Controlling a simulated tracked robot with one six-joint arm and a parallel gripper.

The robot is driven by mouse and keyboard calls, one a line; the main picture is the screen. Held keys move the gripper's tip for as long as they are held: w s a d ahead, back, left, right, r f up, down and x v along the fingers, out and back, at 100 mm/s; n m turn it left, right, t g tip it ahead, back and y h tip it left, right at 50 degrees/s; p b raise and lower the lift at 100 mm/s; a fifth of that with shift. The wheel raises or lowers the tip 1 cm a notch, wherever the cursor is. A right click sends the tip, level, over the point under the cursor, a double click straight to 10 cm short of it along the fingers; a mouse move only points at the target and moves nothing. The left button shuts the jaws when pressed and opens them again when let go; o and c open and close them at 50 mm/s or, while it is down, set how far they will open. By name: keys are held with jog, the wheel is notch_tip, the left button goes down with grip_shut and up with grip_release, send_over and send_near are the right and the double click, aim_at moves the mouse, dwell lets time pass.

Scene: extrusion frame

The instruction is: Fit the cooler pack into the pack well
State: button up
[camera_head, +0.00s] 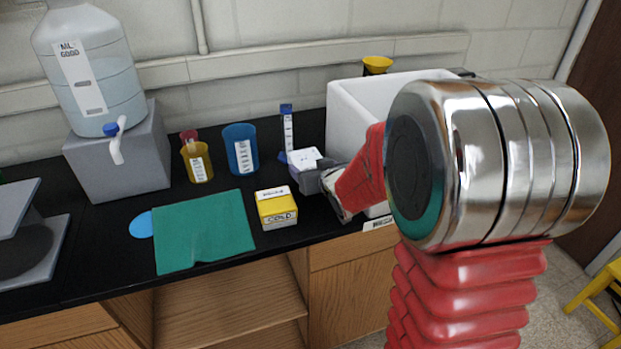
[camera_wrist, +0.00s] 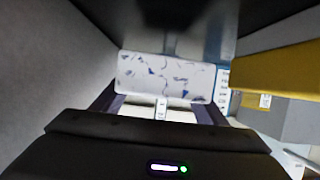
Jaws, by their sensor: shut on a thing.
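The cooler pack (camera_head: 304,157) is a small pale block with a white top, held above the black bench in front of the white box. In the wrist view the cooler pack (camera_wrist: 165,77) shows a white face with blue marks. My gripper (camera_head: 314,181) is shut on it; the jaws also show in the wrist view (camera_wrist: 158,106). The large white open-topped box (camera_head: 350,112) stands just behind and right of the pack. My arm covers much of the box, and its inside is mostly hidden. I cannot make out the pack well.
A yellow labelled box (camera_head: 277,208) stands left of my gripper. A blue cup (camera_head: 240,149), a yellow cup (camera_head: 197,161) and an upright blue stand (camera_head: 287,129) are behind. A green mat (camera_head: 204,231) lies left. A water jug (camera_head: 88,66) sits on a grey block.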

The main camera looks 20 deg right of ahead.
jog(key=shift+f, duration=1.8)
jog(key=shift+f, duration=0.1)
jog(key=o, duration=1.3)
jog(key=shift+o, duration=0.2)
jog(key=shift+s, duration=0.1)
jog(key=shift+s+r, duration=0.4)
jog(key=shift+s, duration=0.15)
jog(key=shift+v, duration=5.3)
